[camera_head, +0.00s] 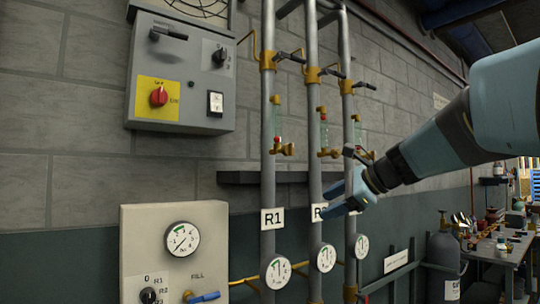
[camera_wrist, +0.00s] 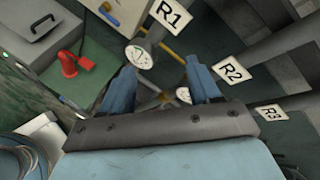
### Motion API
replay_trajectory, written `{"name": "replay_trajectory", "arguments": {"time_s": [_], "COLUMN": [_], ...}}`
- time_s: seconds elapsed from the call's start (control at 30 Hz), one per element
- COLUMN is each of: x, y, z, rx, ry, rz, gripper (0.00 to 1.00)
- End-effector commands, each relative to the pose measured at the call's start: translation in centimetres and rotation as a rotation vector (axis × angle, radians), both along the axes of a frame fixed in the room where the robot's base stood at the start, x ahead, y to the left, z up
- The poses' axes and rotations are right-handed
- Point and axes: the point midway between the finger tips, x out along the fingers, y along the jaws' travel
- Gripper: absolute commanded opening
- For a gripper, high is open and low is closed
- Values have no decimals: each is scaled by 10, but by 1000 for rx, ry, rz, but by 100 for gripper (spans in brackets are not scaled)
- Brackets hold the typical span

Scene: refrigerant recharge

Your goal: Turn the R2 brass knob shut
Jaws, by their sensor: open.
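The R2 pipe (camera_head: 314,100) is the middle of three grey vertical pipes. Its small brass knob fitting (camera_head: 329,153) sticks out to the right at the foot of a sight glass with a red spot. My gripper (camera_head: 328,200) is open and empty, below this fitting and in front of the R2 label, which it partly covers. In the wrist view the open jaws (camera_wrist: 162,78) have nothing between them but a view down to the floor and pipes. The R2 label (camera_wrist: 233,68) is just beyond the right finger there. I cannot make out the brass knob in the wrist view.
Similar brass fittings sit on the R1 pipe (camera_head: 283,149) and the R3 pipe, close on either side. A dark ledge (camera_head: 240,177) runs behind the pipes. Gauges (camera_head: 323,258) hang below. A control box (camera_head: 180,70) and a beige panel (camera_head: 135,245) are at left.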

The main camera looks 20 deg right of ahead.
Motion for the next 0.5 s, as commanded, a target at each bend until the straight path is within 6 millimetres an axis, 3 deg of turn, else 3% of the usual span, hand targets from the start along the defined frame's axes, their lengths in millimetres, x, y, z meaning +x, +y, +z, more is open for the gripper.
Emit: {"name": "replay_trajectory", "arguments": {"time_s": [0.03,0.1,0.3,0.5], "x": [13,26,40,42], "y": [-26,-57,-130,-158], "z": [21,49,110,134], "rx": [132,315,700,849], "ry": [-6,-20,-73,-100], "rz": [-86,-180,-331,-367], "gripper": [62,62,62,62]}}
